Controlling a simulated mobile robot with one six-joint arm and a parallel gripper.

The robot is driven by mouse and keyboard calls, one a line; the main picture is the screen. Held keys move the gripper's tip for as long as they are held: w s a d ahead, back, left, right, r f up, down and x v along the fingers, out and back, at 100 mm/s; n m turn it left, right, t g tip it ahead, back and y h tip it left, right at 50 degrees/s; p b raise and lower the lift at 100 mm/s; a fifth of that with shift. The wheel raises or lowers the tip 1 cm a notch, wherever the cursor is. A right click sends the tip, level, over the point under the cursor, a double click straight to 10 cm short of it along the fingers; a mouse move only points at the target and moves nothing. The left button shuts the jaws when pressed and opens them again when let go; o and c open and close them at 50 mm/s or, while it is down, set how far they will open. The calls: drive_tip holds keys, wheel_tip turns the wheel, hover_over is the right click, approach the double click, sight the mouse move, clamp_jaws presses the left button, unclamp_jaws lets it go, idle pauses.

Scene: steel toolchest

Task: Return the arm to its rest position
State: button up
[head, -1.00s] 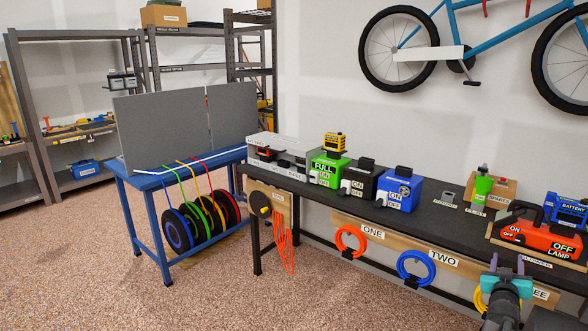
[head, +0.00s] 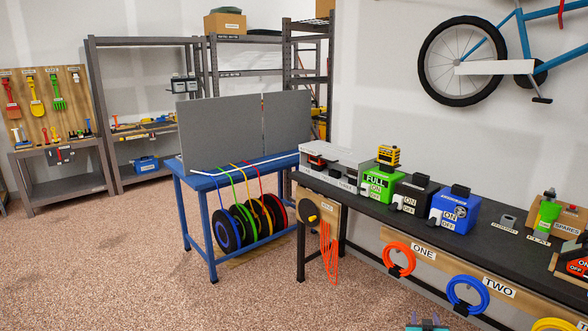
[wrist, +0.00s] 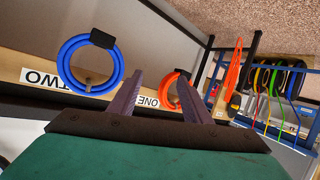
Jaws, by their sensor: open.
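My gripper (head: 428,323) shows only in part at the bottom edge of the head view, low in front of the dark bench (head: 392,205). In the wrist view my gripper (wrist: 158,92) has its two fingers spread apart with nothing between them. Beyond the fingers are the blue coiled hose (wrist: 68,65) marked TWO and the orange coil (wrist: 172,76) marked ONE. Both hang on the bench front and stand apart from the fingers. The rest of my arm is out of view.
A blue table (head: 204,180) with grey panels and several cable reels stands left of the bench. Green (head: 380,182) and blue (head: 455,212) boxes stand on the bench top. Shelves line the back wall. The speckled floor (head: 120,260) at left is clear.

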drive_tip(key=s+a+f+n+g+y, duration=0.1)
drive_tip(key=s+a+f+g, duration=0.1)
drive_tip(key=s+a+f, duration=0.5)
drive_tip(key=s+a+f+g+y+p, duration=0.1)
drive_tip(key=s+a+f+g+y, duration=0.15)
drive_tip(key=a+f, duration=0.7)
drive_tip(key=s+a+f+n+g+y, duration=0.1)
drive_tip(key=s+a+f+g, duration=0.25)
drive_tip(key=a+f, duration=0.45)
drive_tip(key=s+a+f+n+g, duration=0.1)
drive_tip(key=s+a+f+g, duration=0.1)
drive_tip(key=s+a, duration=0.35)
drive_tip(key=s+a+f+g, duration=0.1)
drive_tip(key=s+a+g, duration=0.15)
drive_tip(key=s, duration=0.65)
drive_tip(key=s+a+r+g+y, duration=0.1)
drive_tip(key=s+g, duration=0.4)
drive_tip(key=s, duration=0.8)
drive_tip(key=shift+a+r+y+p, duration=0.35)
drive_tip(key=shift+a+r, duration=0.2)
drive_tip(key=shift+a, duration=0.1)
drive_tip(key=shift+s, duration=0.1)
